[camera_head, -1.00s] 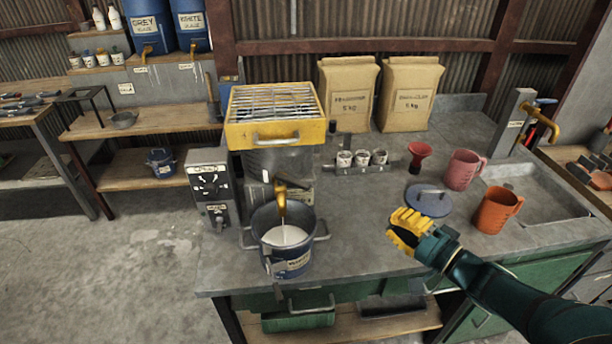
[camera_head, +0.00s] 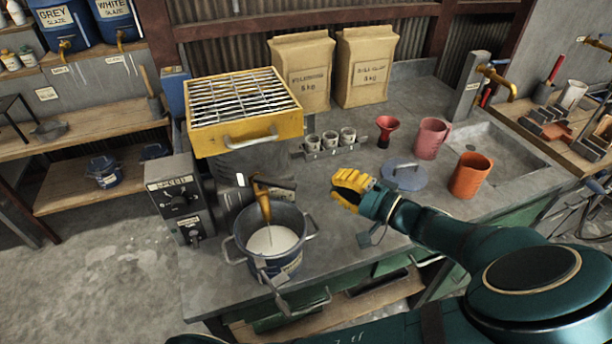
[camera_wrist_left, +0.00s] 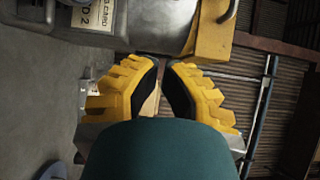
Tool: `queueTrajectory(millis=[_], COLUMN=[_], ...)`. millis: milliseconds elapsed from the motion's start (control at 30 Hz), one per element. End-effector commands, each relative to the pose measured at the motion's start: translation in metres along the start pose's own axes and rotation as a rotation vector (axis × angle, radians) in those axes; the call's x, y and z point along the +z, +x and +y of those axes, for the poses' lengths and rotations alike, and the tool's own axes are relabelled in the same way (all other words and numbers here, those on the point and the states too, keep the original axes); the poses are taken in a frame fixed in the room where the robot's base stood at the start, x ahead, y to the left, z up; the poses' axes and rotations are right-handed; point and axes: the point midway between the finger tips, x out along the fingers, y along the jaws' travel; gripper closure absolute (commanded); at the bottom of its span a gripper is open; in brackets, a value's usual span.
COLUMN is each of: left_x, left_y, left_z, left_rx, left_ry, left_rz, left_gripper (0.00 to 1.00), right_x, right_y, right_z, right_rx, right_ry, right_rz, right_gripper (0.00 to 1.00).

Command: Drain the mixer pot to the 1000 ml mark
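The pot (camera_head: 289,262) stands at the counter's front edge under the mixer's brass spout (camera_head: 264,205). It holds white liquid (camera_head: 270,240). A thin pale line below the spout may be a stream; I cannot tell. No volume mark is legible. The mixer (camera_head: 230,165) has a grey control box (camera_head: 180,205) at its left. My left gripper (camera_head: 338,188) is above the counter, right of the pot and apart from it. In the left wrist view its yellow fingers (camera_wrist_left: 163,65) have an empty gap between them. My right gripper is not in view.
A yellow box with a grille (camera_head: 250,130) tops the mixer. Small cups (camera_head: 330,140), a red funnel (camera_head: 386,130), a blue-grey lid (camera_head: 403,176), a pink jug (camera_head: 431,138) and an orange jug (camera_head: 469,176) stand behind or right of my gripper. A sink (camera_head: 500,150) is further right.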

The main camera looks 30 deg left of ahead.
Motion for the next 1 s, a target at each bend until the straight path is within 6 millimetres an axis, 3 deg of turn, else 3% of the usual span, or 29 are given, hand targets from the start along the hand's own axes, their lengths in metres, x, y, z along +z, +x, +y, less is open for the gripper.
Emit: queueTrajectory(millis=[533,800,1000], left_x=[0.001,0.032,0.038], left_y=[0.097,0.084,0.083], left_z=[0.001,0.000,0.000], left_rx=[0.000,0.001,0.001], left_ry=[0.001,0.001,0.001], left_rz=[-0.006,0.000,-0.001], left_gripper=[1.00,1.00,1.00], right_x=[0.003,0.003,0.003], right_y=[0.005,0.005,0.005], right_z=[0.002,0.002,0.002], right_rx=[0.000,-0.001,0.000], right_ry=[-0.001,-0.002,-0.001], right_rz=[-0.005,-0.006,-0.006], right_gripper=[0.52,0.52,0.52])
